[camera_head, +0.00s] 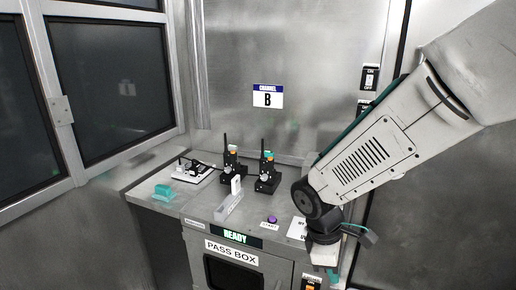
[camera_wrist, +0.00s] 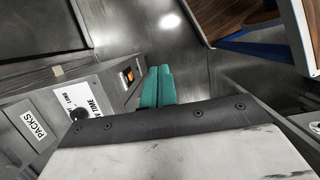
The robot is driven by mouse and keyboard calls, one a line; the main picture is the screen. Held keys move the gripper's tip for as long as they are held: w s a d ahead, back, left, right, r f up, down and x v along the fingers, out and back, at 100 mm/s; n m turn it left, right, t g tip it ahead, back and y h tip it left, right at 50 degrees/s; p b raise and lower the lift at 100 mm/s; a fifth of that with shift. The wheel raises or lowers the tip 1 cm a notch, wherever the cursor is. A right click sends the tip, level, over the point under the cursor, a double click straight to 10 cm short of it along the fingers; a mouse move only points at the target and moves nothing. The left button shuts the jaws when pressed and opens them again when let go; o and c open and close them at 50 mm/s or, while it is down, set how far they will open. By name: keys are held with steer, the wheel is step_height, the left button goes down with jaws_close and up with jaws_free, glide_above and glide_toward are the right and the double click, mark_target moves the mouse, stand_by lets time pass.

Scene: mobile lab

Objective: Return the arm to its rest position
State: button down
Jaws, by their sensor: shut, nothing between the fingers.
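My arm (camera_head: 365,160) reaches in from the upper right in the head view and bends down at the wrist. My gripper (camera_head: 333,275) hangs at the right front edge of the pass box counter, its teal fingertips pointing down. In the wrist view the two teal fingers of my gripper (camera_wrist: 157,86) lie side by side, shut with nothing between them. The floor shows beyond them.
The pass box (camera_head: 232,252) has a READY display (camera_head: 236,237) and a purple button (camera_head: 272,219) on top. A wooden surface (camera_wrist: 225,18) shows in the wrist view.

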steer(key=s+d+r+m+t+y, duration=0.1)
steer(key=s+d+r+m, duration=0.4)
steer(key=s+r+m, duration=0.1)
steer(key=s+d+r+m+t+y, duration=0.1)
steer(key=s+d+r+m+y, duration=0.1)
steer(key=s+d+r+m, duration=0.3)
steer(key=s+r+m, duration=0.2)
steer(key=s+r, duration=0.2)
steer(key=r, duration=0.1)
steer(key=shift+s, duration=0.2)
